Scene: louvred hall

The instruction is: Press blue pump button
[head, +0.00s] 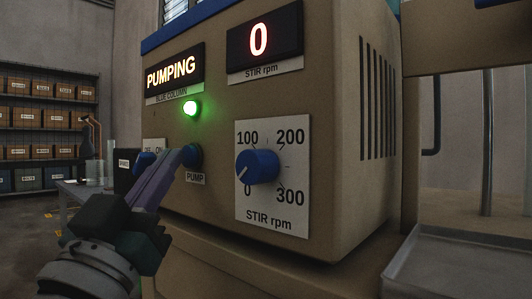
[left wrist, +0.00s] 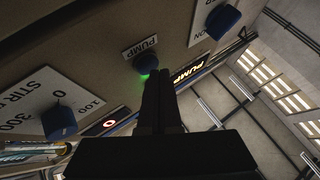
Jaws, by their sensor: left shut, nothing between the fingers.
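The blue pump button (head: 194,155) sits on the tan front of the machine, above a PUMP label. My left gripper (head: 181,157) is shut and empty, with its fingertips at the button's left side in the head view. The tips overlap the button's edge there; I cannot tell whether they press it. In the left wrist view the button (left wrist: 147,63) shows just beyond the shut fingertips (left wrist: 158,73). The display (head: 174,74) above reads PUMPING, and the lamp (head: 191,108) glows green. My right gripper is not in view.
A blue stir knob (head: 257,166) on a white dial stands right of the button, under a display (head: 264,42) reading 0. Another blue knob (head: 144,162) is at the left, partly behind my gripper. A metal tray (head: 465,262) is at the lower right.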

